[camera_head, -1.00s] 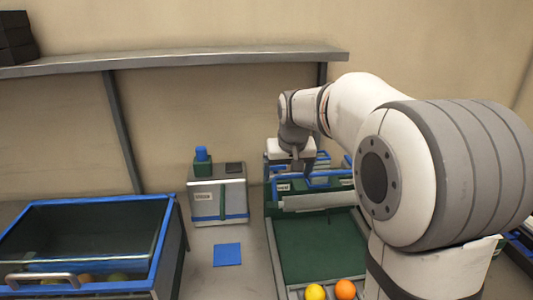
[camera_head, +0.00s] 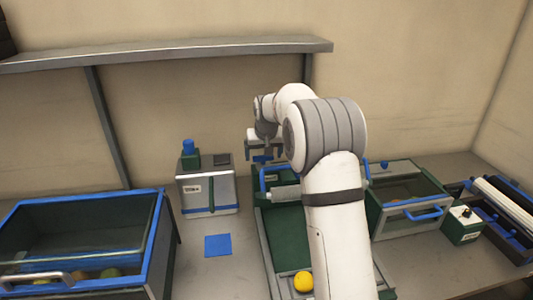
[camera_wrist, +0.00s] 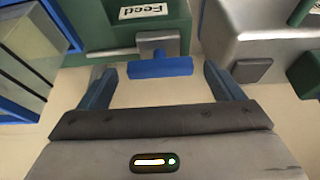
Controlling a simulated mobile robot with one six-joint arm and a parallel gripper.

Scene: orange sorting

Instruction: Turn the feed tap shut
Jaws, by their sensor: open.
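The feed tap shows in the wrist view as a blue bar handle (camera_wrist: 160,67) on a grey stem, on the green feed housing (camera_wrist: 95,30) with its white "Feed" label upside down. The bar lies crosswise in the picture. My gripper (camera_wrist: 158,74) is open, with one blue finger to each side of the bar and a gap at both ends. It holds nothing. In the head view my gripper (camera_head: 263,152) is above the back end of the green chute (camera_head: 285,235), and the arm hides part of that area.
A grey box with a blue-topped knob (camera_head: 208,192) stands left of the chute. A blue-rimmed bin (camera_head: 165,225) is at front left. A blue-handled box (camera_head: 410,215) and a small green box (camera_head: 462,226) stand right.

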